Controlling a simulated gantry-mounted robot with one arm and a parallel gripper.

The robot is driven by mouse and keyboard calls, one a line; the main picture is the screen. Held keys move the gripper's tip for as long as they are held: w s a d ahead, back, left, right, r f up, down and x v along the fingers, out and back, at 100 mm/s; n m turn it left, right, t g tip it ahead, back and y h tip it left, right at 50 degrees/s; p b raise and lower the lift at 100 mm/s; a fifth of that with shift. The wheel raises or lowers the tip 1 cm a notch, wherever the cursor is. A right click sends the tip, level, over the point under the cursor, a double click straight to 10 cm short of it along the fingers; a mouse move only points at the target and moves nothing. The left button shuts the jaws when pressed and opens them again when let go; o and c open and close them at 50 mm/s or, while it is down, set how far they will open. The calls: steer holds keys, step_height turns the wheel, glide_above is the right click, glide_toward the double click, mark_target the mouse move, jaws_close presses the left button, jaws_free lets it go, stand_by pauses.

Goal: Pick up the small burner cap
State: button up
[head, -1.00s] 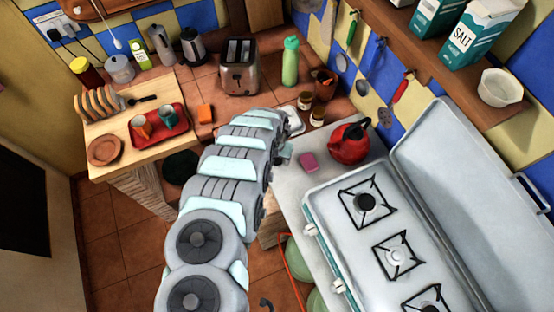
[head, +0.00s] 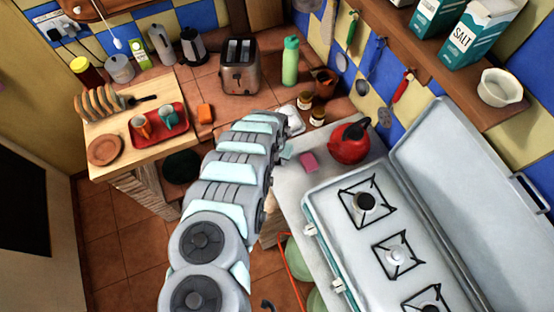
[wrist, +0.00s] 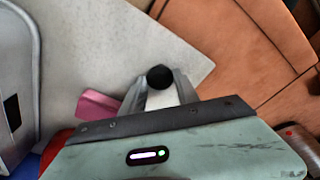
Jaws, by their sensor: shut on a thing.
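A small round black burner cap (wrist: 159,77) sits between the fingertips of my gripper (wrist: 160,84) in the wrist view. The fingers are shut on it, over the edge of the pale counter. In the head view my arm hides most of the gripper, and the held cap cannot be made out there. The stove (head: 335,225) stands open at the right. Its far burner (head: 365,202) and near burner (head: 430,308) show dark tops. The middle burner (head: 397,255) shows a bare, light metal centre.
A pink sponge (head: 308,162) lies on the pale counter (head: 290,190), beside a red kettle (head: 350,143); the sponge also shows in the wrist view (wrist: 95,105). Jars (head: 317,116) stand behind. The stove's raised lid (head: 450,190) borders the right side.

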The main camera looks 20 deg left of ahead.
jaws_close()
steer(key=shift+r, duration=0.1)
